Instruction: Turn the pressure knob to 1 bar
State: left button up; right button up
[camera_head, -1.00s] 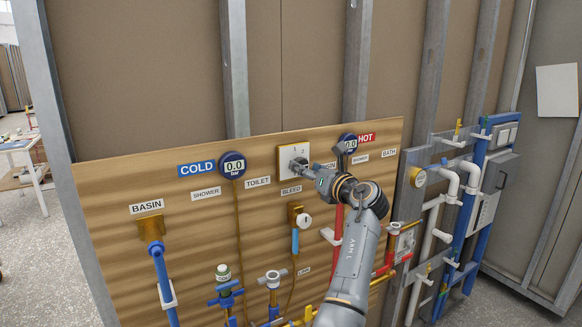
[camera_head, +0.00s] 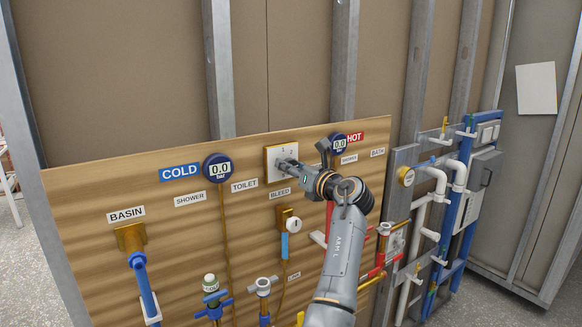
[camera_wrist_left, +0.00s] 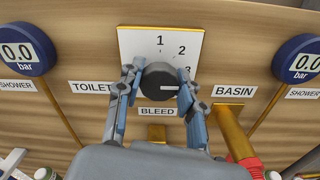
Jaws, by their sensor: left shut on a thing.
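The dark round pressure knob (camera_wrist_left: 160,76) sits on a white dial plate (camera_wrist_left: 133,42) marked 1, 2 and a partly hidden 3. The plate also shows in the head view (camera_head: 271,156). A white line on the knob's face points right, just below the 3. My left gripper (camera_wrist_left: 159,84) has one finger on each side of the knob and is shut on it. In the head view my left gripper (camera_head: 288,166) reaches the plate from the right and hides most of the knob. My right gripper is in neither view.
Two round blue gauges flank the plate: the cold one (camera_head: 216,168) and the hot one (camera_head: 339,142), both reading 0.0 bar. A bleed valve (camera_head: 291,225) is below. Pipes and valves crowd the lower board and the right side.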

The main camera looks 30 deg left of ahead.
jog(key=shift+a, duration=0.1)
pick_arm(q)
jog(key=shift+n, duration=1.2)
jog(key=n, duration=0.2)
jog(key=shift+a+n, duration=0.1)
jog(key=shift+n, duration=0.2)
jog(key=n, duration=0.2)
jog(key=shift+s+n+b, duration=0.1)
jog(key=shift+n+b, duration=0.3)
jog(key=n+b, duration=0.2)
jog(key=n, duration=0.3)
jog(key=shift+f+b, duration=0.1)
jog(key=shift+b, duration=0.2)
jog(key=n+b, duration=0.2)
jog(key=n, duration=0.2)
jog(key=shift+n, duration=0.6)
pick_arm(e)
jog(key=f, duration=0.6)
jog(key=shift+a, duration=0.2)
pick_arm(q)
jog(key=shift+r+b, duration=0.25)
jog(key=shift+b, duration=0.05)
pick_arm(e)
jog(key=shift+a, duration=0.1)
